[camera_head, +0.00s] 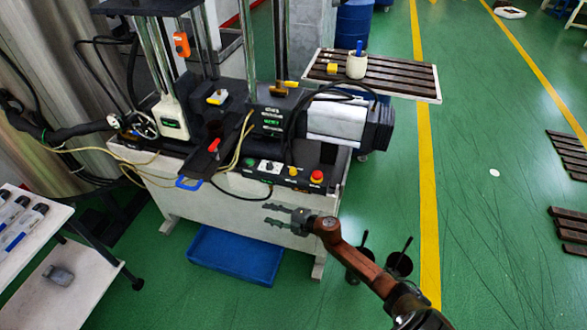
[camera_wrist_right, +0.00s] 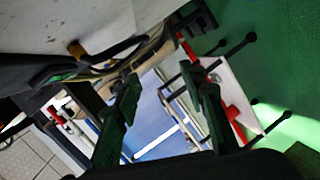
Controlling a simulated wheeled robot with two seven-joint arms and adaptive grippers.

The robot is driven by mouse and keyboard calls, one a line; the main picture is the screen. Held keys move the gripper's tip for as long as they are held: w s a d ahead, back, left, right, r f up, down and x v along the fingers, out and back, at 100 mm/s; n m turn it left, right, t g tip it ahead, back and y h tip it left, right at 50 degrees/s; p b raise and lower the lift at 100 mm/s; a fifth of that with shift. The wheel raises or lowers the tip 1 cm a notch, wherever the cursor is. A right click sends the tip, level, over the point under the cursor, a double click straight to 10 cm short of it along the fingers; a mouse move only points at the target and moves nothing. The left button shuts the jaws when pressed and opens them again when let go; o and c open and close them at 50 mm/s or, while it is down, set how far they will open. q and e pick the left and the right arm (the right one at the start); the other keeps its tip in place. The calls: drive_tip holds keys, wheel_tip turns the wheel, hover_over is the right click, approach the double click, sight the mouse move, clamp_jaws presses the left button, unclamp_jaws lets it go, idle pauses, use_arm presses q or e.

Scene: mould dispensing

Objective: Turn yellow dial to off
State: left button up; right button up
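A small yellow dial (camera_head: 293,171) sits on the front control panel of the machine, between a white dial (camera_head: 265,166) and a red button (camera_head: 316,176). It is too small to read its setting. My right gripper (camera_head: 270,214) is in front of the machine's white base, below and a little left of the yellow dial in the picture. Its two fingers are apart, with nothing between them. The right wrist view also shows my right gripper (camera_wrist_right: 160,76) with its dark green fingers spread. My left gripper is not in view.
A blue tray (camera_head: 235,255) lies on the floor below the machine. A slatted table (camera_head: 410,82) with a white cup (camera_head: 357,65) stands behind right. A white shelf (camera_head: 85,275) stands at left. Cables hang near the panel. Green floor is open at right.

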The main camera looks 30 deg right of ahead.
drive_tip(key=w+a+r+n+g+y, duration=0.25)
drive_tip(key=a+r+n, duration=0.3)
drive_tip(key=r, duration=0.45)
wheel_tip(320, 180, up, 14)
drive_tip(key=n+g+h+b, duration=0.1)
drive_tip(key=n+g+h, duration=0.5)
drive_tip(key=n+h, duration=0.4)
hover_over(293, 169)
drive_tip(key=s, duration=0.3)
drive_tip(key=m, duration=0.1)
drive_tip(key=shift+h, duration=0.25)
drive_tip(key=b+x, duration=0.1)
drive_tip(key=x, duration=0.6)
drive_tip(key=shift+s+a+f, duration=0.1)
drive_tip(key=shift+a, duration=0.05)
drive_tip(key=shift+c, duration=0.5)
clamp_jaws()
